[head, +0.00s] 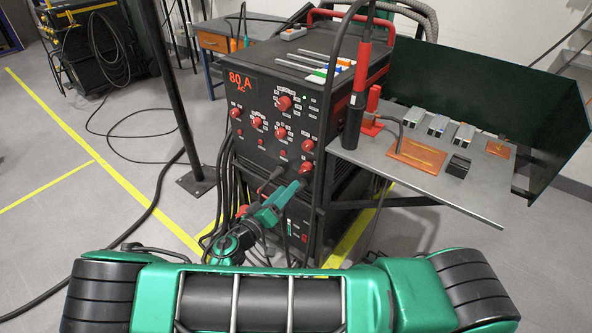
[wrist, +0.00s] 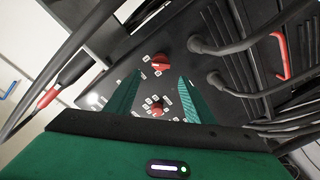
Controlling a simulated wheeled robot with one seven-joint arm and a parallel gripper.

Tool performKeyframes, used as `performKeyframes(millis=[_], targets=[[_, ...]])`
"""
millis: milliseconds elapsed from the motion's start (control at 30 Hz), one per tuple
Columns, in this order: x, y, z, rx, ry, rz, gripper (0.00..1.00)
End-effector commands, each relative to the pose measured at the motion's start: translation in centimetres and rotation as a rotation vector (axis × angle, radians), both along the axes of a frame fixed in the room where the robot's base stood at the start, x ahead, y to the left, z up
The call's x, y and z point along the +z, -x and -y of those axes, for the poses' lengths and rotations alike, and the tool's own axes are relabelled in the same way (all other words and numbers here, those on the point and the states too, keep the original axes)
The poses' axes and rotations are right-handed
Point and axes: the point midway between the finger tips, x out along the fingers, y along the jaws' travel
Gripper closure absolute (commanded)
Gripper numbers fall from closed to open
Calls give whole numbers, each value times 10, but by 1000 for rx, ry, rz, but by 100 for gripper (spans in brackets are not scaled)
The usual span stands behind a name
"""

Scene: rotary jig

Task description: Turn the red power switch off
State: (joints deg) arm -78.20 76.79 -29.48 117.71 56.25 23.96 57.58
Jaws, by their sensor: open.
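The black welding power source (head: 262,92) has a red "80 A AC" display and several red knobs on its front panel. No label that I can read marks one of them as the power switch. A red knob (head: 307,168) low on the right of the panel is close to my gripper (head: 296,184). In the wrist view my gripper (wrist: 161,75) shows two green fingers spread apart with nothing between their tips. A red knob (wrist: 160,62) lies just beyond the fingertips, and another red knob (wrist: 157,109) shows in the gap between the fingers. I see no contact.
Black cables with thick plugs (wrist: 205,46) leave the panel beside the fingers. A grey side table (head: 480,192) at the right holds metal pieces and a copper plate (head: 417,155). A red-and-black torch (head: 358,95) hangs upright there. A dark post (head: 178,90) stands at the left.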

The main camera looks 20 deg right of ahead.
Motion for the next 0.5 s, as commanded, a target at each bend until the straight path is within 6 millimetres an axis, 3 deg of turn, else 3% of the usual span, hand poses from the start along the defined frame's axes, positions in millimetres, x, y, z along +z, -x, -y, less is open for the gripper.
performKeyframes(millis=[167, 500], targets=[[0, -9, 7, 8, 2, 3, 51], [0, -47, 49, 8, 3, 1, 51]])
